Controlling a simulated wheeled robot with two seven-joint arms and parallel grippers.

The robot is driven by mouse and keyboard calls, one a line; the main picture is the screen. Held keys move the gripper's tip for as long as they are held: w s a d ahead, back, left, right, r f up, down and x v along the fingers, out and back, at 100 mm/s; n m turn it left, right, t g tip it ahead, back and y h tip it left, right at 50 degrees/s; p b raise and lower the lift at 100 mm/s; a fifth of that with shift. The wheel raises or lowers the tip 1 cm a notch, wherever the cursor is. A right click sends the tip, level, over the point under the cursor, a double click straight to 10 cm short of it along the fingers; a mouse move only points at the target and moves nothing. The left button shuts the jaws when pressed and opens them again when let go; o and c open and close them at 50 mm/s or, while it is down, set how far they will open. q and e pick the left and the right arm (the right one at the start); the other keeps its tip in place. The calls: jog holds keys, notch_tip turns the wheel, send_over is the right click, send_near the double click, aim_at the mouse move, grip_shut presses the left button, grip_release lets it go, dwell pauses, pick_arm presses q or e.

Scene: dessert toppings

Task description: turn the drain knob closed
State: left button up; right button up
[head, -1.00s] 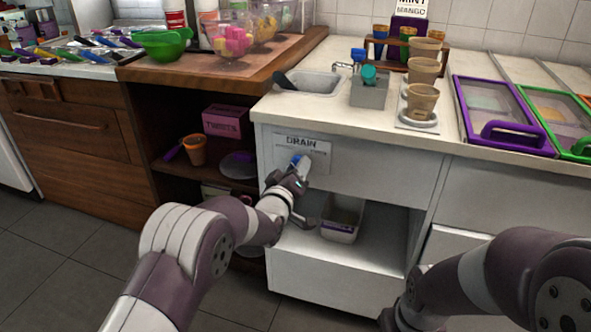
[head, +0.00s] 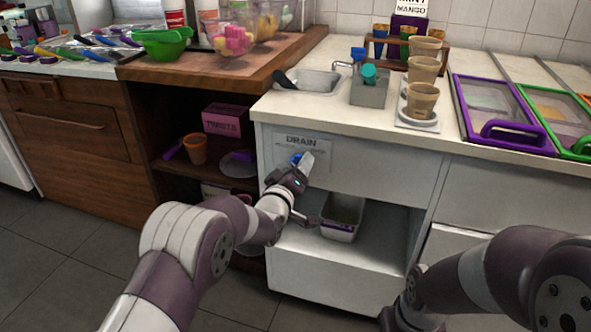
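The drain panel (head: 318,143), a grey plate lettered DRAIN, is on the white cabinet front below the sink. A small blue part of the drain knob (head: 296,158) shows on it, mostly hidden by my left gripper. My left gripper (head: 303,163) is at the knob, with a light finger pointing up and to the right across the panel. I cannot tell whether its fingers are closed around the knob. My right arm (head: 490,280) comes in at the lower right; its gripper is not clearly visible.
The sink (head: 316,81) is above the panel, with a dark-handled tool in it. A wooden shelf at left holds a pink box (head: 227,121) and an orange cup (head: 194,149). Cups and lidded trays (head: 500,105) are on the counter.

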pick_arm(q)
jog(key=p+v, duration=0.3)
jog(key=v, duration=0.9)
jog(key=shift+s, duration=0.35)
jog(key=shift+a, duration=0.15)
